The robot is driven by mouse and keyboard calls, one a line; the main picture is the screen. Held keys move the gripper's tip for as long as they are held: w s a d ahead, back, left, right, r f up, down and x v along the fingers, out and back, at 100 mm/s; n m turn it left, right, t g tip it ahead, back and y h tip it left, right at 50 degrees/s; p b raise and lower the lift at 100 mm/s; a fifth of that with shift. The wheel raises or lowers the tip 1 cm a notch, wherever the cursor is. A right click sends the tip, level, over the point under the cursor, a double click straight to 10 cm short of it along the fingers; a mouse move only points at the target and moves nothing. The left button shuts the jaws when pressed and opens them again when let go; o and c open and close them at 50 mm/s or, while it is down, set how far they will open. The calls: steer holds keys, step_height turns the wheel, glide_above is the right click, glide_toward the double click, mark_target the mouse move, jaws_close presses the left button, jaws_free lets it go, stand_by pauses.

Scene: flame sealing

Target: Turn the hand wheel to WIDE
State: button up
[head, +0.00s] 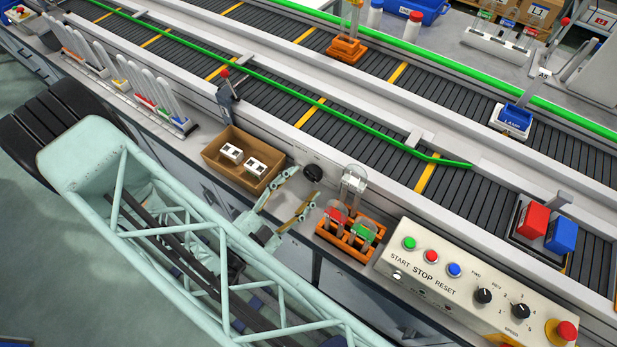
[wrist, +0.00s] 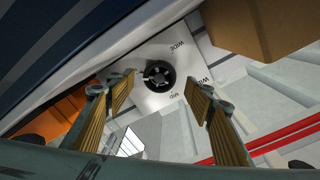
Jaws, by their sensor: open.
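The hand wheel (head: 313,172) is a small black round knob on the bench edge, between the cardboard tray and the orange rack. In the wrist view the black hand wheel (wrist: 157,75) sits on a pale plate with printed labels around it. A WIDE label (wrist: 177,47) is above right of it and a MID label (wrist: 174,95) below right. Another label is partly hidden by the right finger. My gripper (head: 301,189) is open and empty, its fingers pointing towards the wheel. In the wrist view the wheel shows between the fingertips, apparently apart from both. The wheel's pointer setting cannot be made out.
The cardboard tray (head: 225,168) with white blocks stands left of the wheel. The orange rack (head: 346,243) with red and green pieces stands right, a clear upright piece (head: 353,183) behind it. The conveyor (head: 360,140) runs behind. The control panel (head: 470,285) is at right.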

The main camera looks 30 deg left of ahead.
mark_target(310, 177)
steer(key=shift+w+d, duration=0.2)
steer(key=shift+w, duration=1.55)
steer(key=c, duration=0.8)
